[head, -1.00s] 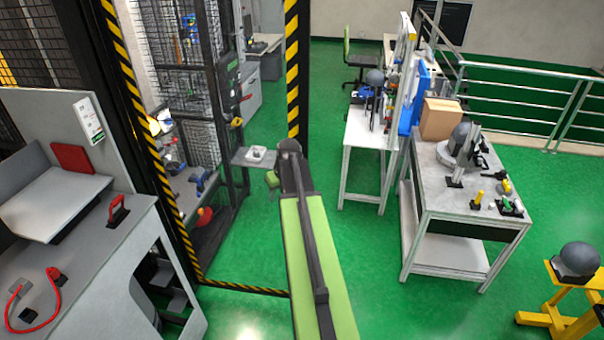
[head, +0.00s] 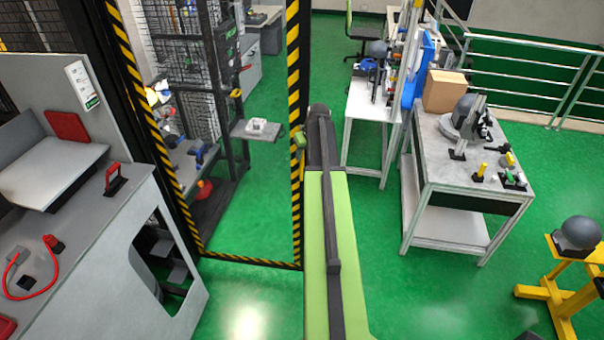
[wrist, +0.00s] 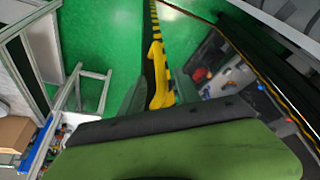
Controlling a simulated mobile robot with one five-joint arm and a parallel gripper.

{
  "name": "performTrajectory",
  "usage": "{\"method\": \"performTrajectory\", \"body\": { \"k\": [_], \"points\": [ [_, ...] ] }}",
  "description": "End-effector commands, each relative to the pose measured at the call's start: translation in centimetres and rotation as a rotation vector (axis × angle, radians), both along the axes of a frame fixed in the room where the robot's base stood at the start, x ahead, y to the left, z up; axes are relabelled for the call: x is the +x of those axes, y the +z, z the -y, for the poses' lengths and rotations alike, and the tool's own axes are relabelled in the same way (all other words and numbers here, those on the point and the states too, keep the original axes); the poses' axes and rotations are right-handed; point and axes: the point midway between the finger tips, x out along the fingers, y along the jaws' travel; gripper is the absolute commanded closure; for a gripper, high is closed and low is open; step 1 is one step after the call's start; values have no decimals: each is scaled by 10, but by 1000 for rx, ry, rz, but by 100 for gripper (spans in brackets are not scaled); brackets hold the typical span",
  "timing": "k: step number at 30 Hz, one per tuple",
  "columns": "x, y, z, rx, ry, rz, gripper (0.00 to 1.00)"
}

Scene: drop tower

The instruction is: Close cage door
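A tall yellow-and-black striped upright (head: 293,90) stands in the middle of the head view, joined to a striped bottom edge. Whether this is the cage door or its frame, I cannot tell. In the wrist view, a yellow handle (wrist: 157,75) sits along a striped edge (wrist: 154,22). My gripper (head: 302,140) is close to the upright in the head view. In the wrist view, its fingers (wrist: 160,98) lie on either side of the handle, apart from each other. Contact with the handle cannot be made out.
A grey console (head: 90,210) with red handles stands at left. Inside the cage are a shelf (head: 255,130) and dark racks. A workbench (head: 465,205) and a white table (head: 365,132) stand at right, with a yellow stand (head: 555,290) nearer. Green floor lies between.

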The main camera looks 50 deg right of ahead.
Motion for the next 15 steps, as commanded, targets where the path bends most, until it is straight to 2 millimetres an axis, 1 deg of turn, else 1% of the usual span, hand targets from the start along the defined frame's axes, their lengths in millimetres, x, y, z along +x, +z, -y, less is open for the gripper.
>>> {"method": "performTrajectory", "body": {
  "k": [1, 7, 9, 11, 15],
  "points": [
    [5, -22, 3, 0, 0, 0, 60],
    [20, -61, 9, 0, -1, 0, 60],
    [25, -70, 10, 1, -2, 0, 60],
    [27, -75, 12, 0, -3, 0, 60],
    [29, -77, 12, 0, -3, 0, 60]
  ]
}}
